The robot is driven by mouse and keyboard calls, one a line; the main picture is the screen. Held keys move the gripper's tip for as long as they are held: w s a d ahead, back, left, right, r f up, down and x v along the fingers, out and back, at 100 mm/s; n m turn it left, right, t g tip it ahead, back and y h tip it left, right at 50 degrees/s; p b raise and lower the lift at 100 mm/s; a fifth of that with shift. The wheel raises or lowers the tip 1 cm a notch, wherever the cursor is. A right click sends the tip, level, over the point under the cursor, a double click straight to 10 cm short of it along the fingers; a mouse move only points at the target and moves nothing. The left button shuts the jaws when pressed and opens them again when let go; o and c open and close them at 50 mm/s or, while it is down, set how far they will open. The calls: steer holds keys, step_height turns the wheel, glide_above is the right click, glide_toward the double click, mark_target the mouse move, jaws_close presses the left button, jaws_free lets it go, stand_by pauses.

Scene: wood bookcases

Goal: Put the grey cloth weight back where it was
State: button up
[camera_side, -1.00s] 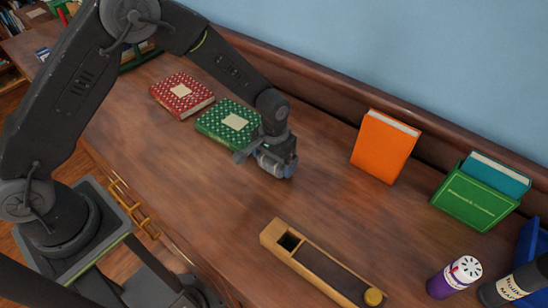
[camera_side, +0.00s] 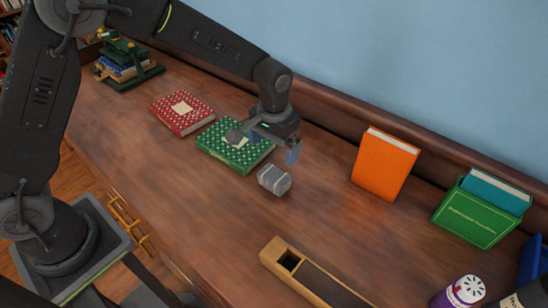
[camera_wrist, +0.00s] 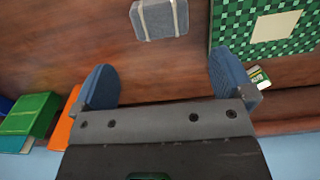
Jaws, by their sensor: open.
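My gripper (camera_side: 275,143) is above the desk, behind the weight, partly in front of the green book. Its two blue fingers (camera_wrist: 160,82) are wide apart with bare desk between them.
A red patterned book (camera_side: 181,113) lies left of the green one. An orange book (camera_side: 385,164) stands near the back ledge, and a green box (camera_side: 476,215) holds a teal book. A wooden box with a slot (camera_side: 300,274) and a purple canister (camera_side: 459,292) are in front. The middle desk is clear.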

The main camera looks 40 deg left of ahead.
steer(key=s+a+r+t, duration=0.1)
steer(key=s+a+r, duration=0.25)
steer(key=r, duration=0.35)
steer(key=s+a+r+t, duration=0.2)
steer(key=s+a+r, duration=0.1)
steer(key=s+r, duration=0.3)
steer(key=s+a+r+t, duration=0.1)
steer(key=s+a+r, duration=0.1)
steer(key=s, duration=0.5)
steer(key=s+a+r+t, duration=0.1)
steer(key=s+a+r, duration=0.1)
steer(key=s, duration=0.4)
steer(key=shift+s+a+r+t, duration=0.2)
steer(key=shift+s+a+t, duration=0.1)
steer(key=shift+s+a, duration=0.05)
